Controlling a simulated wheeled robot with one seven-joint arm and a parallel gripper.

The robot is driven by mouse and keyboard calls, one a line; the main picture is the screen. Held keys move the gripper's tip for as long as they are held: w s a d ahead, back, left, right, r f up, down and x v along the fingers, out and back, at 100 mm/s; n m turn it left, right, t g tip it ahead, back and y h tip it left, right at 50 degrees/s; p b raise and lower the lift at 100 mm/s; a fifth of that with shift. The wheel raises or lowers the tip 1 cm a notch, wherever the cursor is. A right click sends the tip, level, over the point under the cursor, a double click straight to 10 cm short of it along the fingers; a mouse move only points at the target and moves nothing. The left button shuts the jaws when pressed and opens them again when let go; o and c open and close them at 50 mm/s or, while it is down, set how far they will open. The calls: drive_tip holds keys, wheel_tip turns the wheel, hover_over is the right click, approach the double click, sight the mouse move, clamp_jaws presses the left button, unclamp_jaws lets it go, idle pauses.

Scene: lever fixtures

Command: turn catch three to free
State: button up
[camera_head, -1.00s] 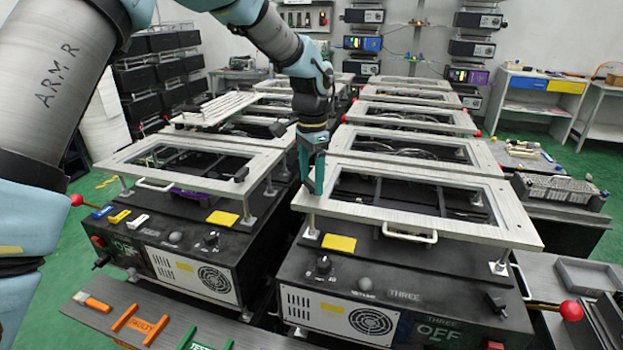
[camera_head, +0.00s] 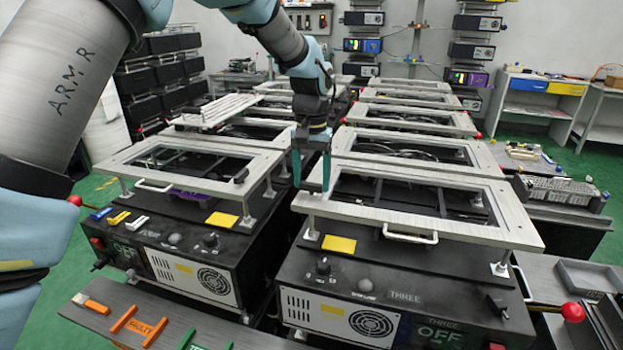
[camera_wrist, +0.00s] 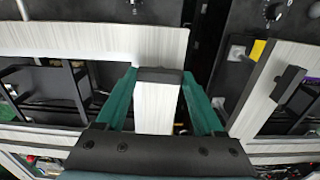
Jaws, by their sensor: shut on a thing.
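Catch three is a small black block (camera_wrist: 158,75) on the pale left bar of the station-three frame (camera_head: 480,210), near its front left corner. In the wrist view it lies across the bar, with a teal finger at each end. My gripper (camera_head: 312,187) points down over that corner in the head view, shut on the catch with its fingers to the left and right of the bar. A "THREE" label (camera_head: 405,297) and an "OFF" sign (camera_head: 438,332) are on the black box below.
A neighbouring frame (camera_head: 150,150) stands close on the left, with its own black catch (camera_wrist: 290,80). A white front handle (camera_head: 410,236) and a red ball knob (camera_head: 572,312) stick out. More frames stand behind in two rows.

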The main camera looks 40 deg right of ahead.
sight(312, 184)
idle(0.4)
drive_tip(key=o, duration=1.4)
wheel_tip(312, 184, up, 11)
drive_tip(key=shift+f+b, duration=0.1)
drive_tip(key=shift+b, duration=1)
